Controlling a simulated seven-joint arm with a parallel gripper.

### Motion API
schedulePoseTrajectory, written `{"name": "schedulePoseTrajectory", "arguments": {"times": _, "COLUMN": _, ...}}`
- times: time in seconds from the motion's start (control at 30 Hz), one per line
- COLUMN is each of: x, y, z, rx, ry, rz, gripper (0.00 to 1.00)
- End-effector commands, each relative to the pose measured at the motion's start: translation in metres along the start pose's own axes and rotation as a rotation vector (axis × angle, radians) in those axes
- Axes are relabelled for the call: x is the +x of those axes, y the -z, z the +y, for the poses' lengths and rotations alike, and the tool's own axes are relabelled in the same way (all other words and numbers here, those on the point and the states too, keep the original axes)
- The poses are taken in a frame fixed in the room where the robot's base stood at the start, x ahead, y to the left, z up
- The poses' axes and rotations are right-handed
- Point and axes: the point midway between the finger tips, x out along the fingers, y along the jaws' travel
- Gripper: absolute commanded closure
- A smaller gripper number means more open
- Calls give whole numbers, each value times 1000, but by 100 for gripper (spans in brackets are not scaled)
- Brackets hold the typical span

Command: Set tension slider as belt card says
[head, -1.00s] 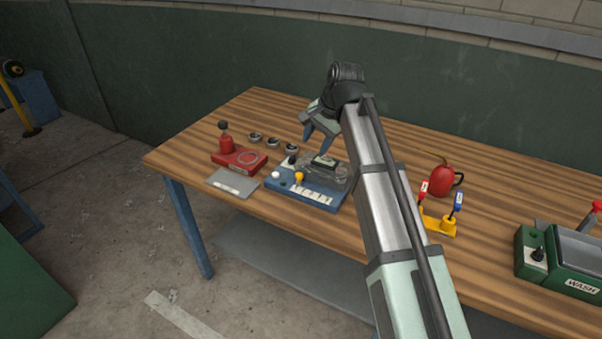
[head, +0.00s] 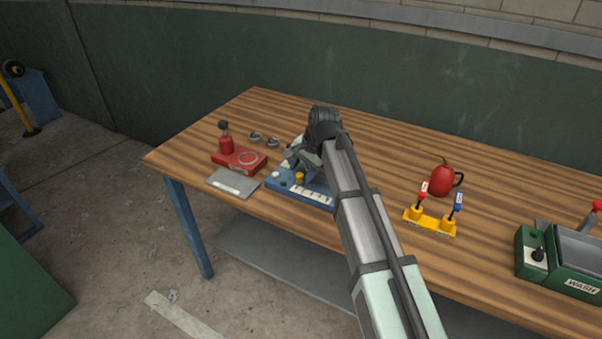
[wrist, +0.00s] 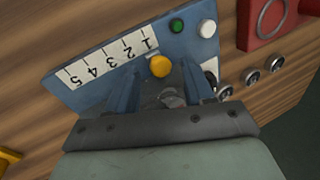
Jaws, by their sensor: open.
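The blue unit (head: 279,183) stands on the wooden bench. In the wrist view, its white scale strip (wrist: 107,59) carries the numbers 1 to 5. The slider's yellow knob (wrist: 160,66) sits beside the 1 end of the scale; it also shows in the head view (head: 299,177). My gripper (wrist: 157,70) is open over the blue unit, with one finger on each side of the knob. I cannot tell whether either finger touches it. My arm hides much of the blue unit in the head view. I cannot make out a readable belt card.
A green button (wrist: 177,26) and a white button (wrist: 207,28) are on the unit near the knob. A red box (head: 239,159) and a grey plate (head: 233,184) lie to the left. A yellow two-lever base (head: 430,222) and a red can (head: 441,178) stand to the right.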

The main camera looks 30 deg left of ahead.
Motion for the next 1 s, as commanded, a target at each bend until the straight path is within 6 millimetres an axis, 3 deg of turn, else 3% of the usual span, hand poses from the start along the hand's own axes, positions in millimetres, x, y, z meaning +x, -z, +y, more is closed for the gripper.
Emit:
{"name": "schedulePoseTrajectory", "arguments": {"times": 0.2, "x": 14, "y": 0, "z": 0, "rx": 0, "ry": -1, "rz": 0, "gripper": 48}}
{"name": "schedulePoseTrajectory", "arguments": {"times": 0.57, "x": 17, "y": 0, "z": 0, "rx": 0, "ry": 0, "rz": 0, "gripper": 49}}
{"name": "schedulePoseTrajectory", "arguments": {"times": 1.0, "x": 17, "y": 0, "z": 0, "rx": 0, "ry": 0, "rz": 0, "gripper": 91}}
